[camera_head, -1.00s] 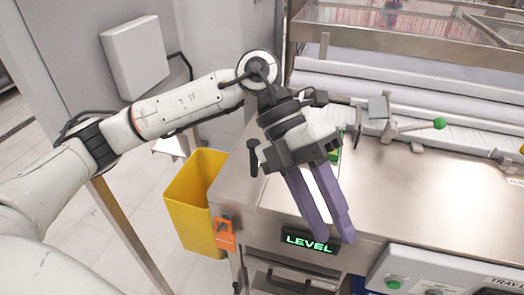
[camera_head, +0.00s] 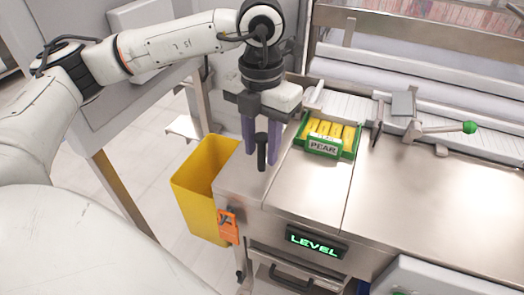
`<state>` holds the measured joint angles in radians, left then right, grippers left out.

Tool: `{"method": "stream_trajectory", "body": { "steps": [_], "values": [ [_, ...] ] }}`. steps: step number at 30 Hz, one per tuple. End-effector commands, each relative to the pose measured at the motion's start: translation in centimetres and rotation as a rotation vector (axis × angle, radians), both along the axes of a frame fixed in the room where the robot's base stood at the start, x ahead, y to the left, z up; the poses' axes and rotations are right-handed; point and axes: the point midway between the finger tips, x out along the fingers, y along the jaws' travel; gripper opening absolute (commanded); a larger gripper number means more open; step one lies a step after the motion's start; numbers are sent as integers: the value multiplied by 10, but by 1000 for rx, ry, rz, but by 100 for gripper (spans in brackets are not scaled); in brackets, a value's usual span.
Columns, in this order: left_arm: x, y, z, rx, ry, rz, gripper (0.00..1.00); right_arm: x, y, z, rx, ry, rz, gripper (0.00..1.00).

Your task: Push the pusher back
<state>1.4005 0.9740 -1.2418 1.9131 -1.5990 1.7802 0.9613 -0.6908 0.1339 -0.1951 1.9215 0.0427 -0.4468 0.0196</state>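The likely pusher (camera_head: 403,106) is a metal plate fitting with a lever ending in a green knob (camera_head: 469,127). It sits on the rail behind the steel counter, right of the tray. A green tray (camera_head: 322,147) labelled PEAR holds several yellow pieces on the counter. My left gripper (camera_head: 260,160) points down over the counter's left end, left of the tray and well apart from the green knob. Its purple fingers are spread, with a dark part in front of the gap; I see nothing held. My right gripper is not in view.
A yellow bin (camera_head: 205,190) stands left of the counter (camera_head: 300,200), with an orange tag (camera_head: 228,226) on the counter's corner. A LEVEL display (camera_head: 317,243) is on the front. White rollers (camera_head: 430,85) run behind. The counter right of the tray is clear.

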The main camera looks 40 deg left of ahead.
Motion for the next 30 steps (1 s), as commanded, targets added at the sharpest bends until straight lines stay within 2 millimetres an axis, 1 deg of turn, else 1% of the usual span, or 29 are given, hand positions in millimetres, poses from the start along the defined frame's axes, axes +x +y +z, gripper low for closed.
{"method": "stream_trajectory", "body": {
  "steps": [1, 3, 6, 14, 15, 17, 18, 21, 26, 30],
  "values": [
    [0, 0, -7, 1, 2, 1, 32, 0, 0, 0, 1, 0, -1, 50],
    [0, 0, -13, 0, 1, 1, 32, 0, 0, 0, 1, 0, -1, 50],
    [0, 0, -19, 0, 1, 0, 32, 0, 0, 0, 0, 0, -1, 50],
    [0, 0, -21, -1, 0, -1, 32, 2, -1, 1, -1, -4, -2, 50],
    [0, 0, -21, -1, 0, -1, 31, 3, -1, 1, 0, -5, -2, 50],
    [0, 0, -21, -1, 0, -1, 21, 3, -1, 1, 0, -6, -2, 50],
    [0, 0, -21, -1, 0, -1, 14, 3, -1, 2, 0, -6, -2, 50],
    [0, 0, -21, -1, 0, -1, 0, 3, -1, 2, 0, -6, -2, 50],
    [0, 0, -21, -1, 0, 0, 0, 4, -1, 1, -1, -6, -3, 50],
    [5, 8, -21, -1, 0, 16, 0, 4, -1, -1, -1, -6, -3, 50]
  ]
}}
